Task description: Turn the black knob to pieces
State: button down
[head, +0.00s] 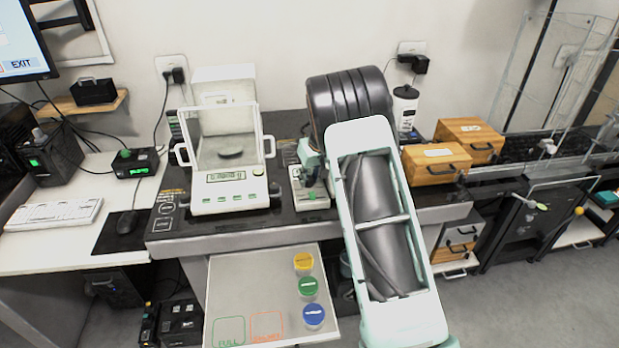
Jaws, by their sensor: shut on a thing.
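A small pale control box (312,201) stands on the dark weighing table, just right of the balance. My gripper (310,181) points down over this box and is shut on the black knob, on the box's upper face. The fingers hide most of the knob, so its pointer and the setting it stands at cannot be read. The word "pieces" cannot be made out on the box. The balance (228,192), with a glass draft shield and a lit display, stands to the left of my gripper.
My arm covers the table right of the box. Wooden drawer boxes (432,178) stand further right. Below, a pulled-out shelf (240,285) holds yellow (304,262), green (308,286) and blue (313,312) lidded jars. A white keyboard (54,214) lies at left.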

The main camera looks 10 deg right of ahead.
jog(key=m+h, duration=0.1)
jog(key=m, duration=0.1)
jog(key=m+p, duration=0.1)
jog(key=m, duration=0.1)
jog(key=m+h, duration=0.1)
jog(key=m, duration=0.1)
jog(key=shift+a+h+p, duration=0.25)
jog(key=shift+h+p, duration=0.05)
jog(key=shift+p, duration=0.1)
jog(key=m+h, duration=0.1)
jog(key=m, duration=0.3)
jog(key=shift+g, duration=0.3)
jog(key=shift+w+a+m+g+h, duration=0.1)
jog(key=shift+m+g+h, duration=0.5)
jog(key=shift+m, duration=1.3)
jog(key=c, duration=1.7)
grip_release()
jog(key=shift+o, duration=0.2)
